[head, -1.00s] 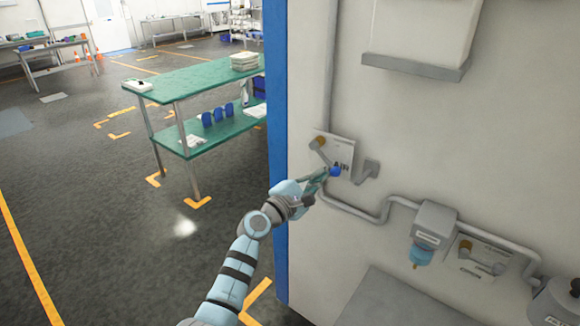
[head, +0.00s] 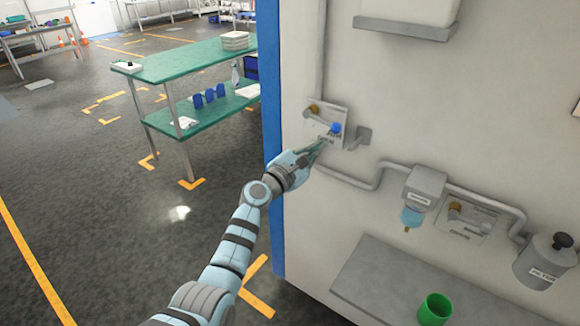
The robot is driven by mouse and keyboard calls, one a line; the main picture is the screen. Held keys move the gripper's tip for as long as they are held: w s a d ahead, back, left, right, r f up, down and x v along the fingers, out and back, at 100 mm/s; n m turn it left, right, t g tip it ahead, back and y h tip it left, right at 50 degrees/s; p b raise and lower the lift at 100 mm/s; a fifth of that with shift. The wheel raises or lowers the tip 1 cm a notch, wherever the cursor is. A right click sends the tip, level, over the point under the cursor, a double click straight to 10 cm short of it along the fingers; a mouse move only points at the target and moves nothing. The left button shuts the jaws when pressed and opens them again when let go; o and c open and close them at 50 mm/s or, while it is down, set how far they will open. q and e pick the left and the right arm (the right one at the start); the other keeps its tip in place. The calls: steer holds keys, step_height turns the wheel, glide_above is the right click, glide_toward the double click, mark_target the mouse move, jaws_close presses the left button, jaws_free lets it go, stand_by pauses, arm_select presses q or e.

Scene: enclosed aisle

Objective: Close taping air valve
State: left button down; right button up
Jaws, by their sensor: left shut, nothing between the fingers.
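The air valve is on a pale label plate (head: 330,140) on the white wall. It has a brass-coloured fitting (head: 314,108) at the upper left and a blue-tipped handle (head: 335,128) slanting down to the right. My left gripper (head: 321,147) is shut and empty, with its fingertips just below the blue tip. I cannot tell whether they touch it. The fingers cover part of the plate's lower edge. My right gripper is not in view.
A grey pipe (head: 345,180) runs from below the plate to a regulator with a blue bowl (head: 412,217), a second valve plate (head: 465,215) and a grey canister (head: 542,262). A green cup (head: 434,309) stands on a grey shelf (head: 385,283). A blue wall edge (head: 272,130) is beside my arm.

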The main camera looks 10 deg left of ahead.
arm_select(q)
steer(key=p+v, duration=0.3)
steer(key=v, duration=0.7)
steer(key=shift+s+f+p, duration=0.25)
steer(key=shift+f+p, duration=0.15)
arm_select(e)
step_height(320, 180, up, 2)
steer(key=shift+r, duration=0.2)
